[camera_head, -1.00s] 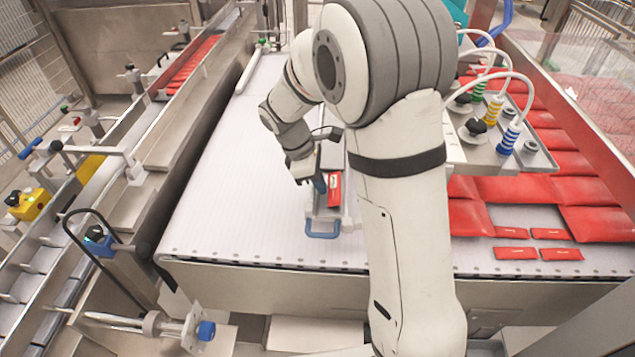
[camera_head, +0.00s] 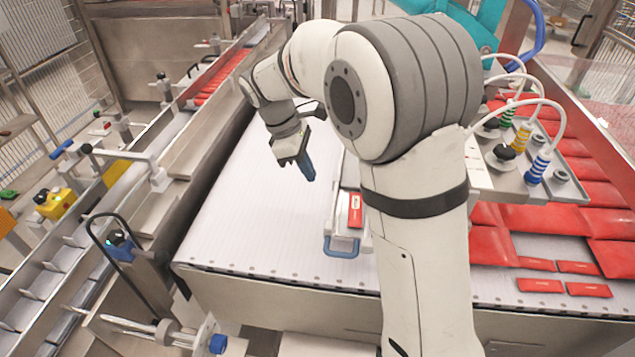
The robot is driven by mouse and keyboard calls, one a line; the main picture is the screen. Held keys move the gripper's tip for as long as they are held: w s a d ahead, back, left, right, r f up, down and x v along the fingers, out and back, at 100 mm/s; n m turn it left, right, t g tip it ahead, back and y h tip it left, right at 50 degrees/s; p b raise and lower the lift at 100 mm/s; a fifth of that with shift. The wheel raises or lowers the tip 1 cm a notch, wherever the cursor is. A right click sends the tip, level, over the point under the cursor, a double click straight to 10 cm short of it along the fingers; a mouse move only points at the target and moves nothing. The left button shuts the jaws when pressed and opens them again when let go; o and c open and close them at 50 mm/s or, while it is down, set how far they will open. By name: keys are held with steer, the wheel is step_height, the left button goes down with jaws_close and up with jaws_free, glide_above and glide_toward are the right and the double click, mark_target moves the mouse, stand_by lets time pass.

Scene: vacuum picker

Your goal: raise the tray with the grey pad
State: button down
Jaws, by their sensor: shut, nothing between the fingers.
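A light tray with a blue handle (camera_head: 342,248) lies on the white ribbed conveyor surface, in the middle of the view. A red packet (camera_head: 355,210) lies in its near part. A darker grey area shows behind the packet, but my arm hides much of the tray, so I cannot tell if this is the grey pad. My gripper (camera_head: 308,168) has blue fingertips. It is shut and empty, above the white surface to the left of the tray and apart from it.
The white conveyor surface (camera_head: 240,220) is clear left of the tray. A metal panel with cables and coloured fittings (camera_head: 520,165) stands at the right, above red pouches (camera_head: 545,220). A metal rail line (camera_head: 130,190) runs along the left.

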steer(key=w+a+f+m+t+h+b, duration=0.1)
steer(key=w+m+t+b, duration=0.1)
steer(key=w+m, duration=0.65)
steer(key=w+a+f+m+t+h+b, duration=0.1)
steer(key=w+m+t+h+b, duration=0.3)
steer(key=m, duration=0.7)
steer(key=w+d+f+p, duration=0.1)
steer(key=d+f, duration=0.1)
steer(key=w+d+f+g+y+p, duration=0.1)
steer(key=d+f, duration=0.1)
steer(key=f, duration=0.1)
steer(key=w+d+f+y+p, duration=0.1)
steer(key=d+f, duration=0.1)
steer(key=f, duration=0.1)
steer(key=shift+w+g, duration=0.35)
steer(key=shift+g, duration=0.05)
steer(key=d, duration=0.2)
steer(key=d+p, duration=0.1)
steer(key=shift+s+d, duration=0.35)
steer(key=shift+s, duration=0.05)
steer(key=shift+s+y+b, duration=0.1)
steer(key=shift+y+b, duration=0.2)
